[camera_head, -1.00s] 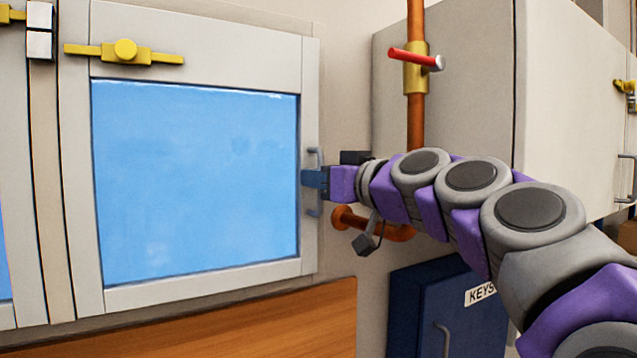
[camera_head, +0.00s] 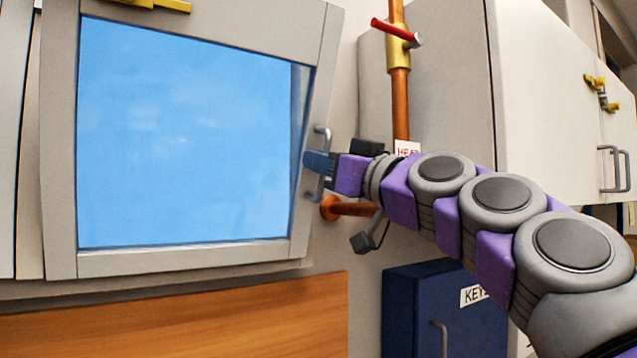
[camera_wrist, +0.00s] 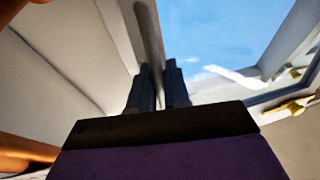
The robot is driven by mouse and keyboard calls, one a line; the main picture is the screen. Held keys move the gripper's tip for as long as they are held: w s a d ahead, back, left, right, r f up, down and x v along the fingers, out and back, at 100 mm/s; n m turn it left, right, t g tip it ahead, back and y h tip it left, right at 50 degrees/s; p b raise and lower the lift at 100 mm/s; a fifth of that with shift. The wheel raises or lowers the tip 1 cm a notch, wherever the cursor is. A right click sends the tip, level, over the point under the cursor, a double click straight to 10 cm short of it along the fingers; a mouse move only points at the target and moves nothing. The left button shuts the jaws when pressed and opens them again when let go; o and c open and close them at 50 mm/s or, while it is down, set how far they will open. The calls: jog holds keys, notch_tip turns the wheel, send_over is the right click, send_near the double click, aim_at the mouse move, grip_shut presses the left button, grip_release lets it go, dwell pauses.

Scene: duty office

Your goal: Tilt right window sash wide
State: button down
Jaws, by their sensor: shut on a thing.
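The right window sash (camera_head: 200,262) is a pale frame around a blue pane, and it leans out from the wall at its top. Its grey bar handle (camera_head: 322,135) is on the right edge of the frame. My gripper (camera_head: 312,162) is shut on this handle, about at its middle, with my arm reaching in from the right. In the wrist view, the two fingers of my gripper (camera_wrist: 158,85) close around the handle (camera_wrist: 150,35), with the sash's blue pane beyond. A yellow latch (camera_head: 155,4) at the sash's top is partly cut off.
A copper pipe (camera_head: 399,100) with a red-handled valve runs down just right of the sash. A pale wall cabinet (camera_head: 450,90) stands behind my arm. A blue key cabinet (camera_head: 410,310) is below. A wooden panel (camera_head: 180,325) lies under the window.

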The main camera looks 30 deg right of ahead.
jog(key=shift+s+f+b, duration=0.35)
jog(key=shift+f+b, duration=0.25)
jog(key=shift+b, duration=0.45)
jog(key=shift+s+f+t+b, duration=0.1)
jog(key=shift+s+t+b, duration=0.35)
jog(key=shift+b, duration=0.45)
jog(key=c, duration=1.3)
grip_release()
jog(key=shift+s, duration=0.15)
jog(key=v, duration=1.7)
jog(key=shift+d+p, duration=0.15)
jog(key=shift+p, duration=0.2)
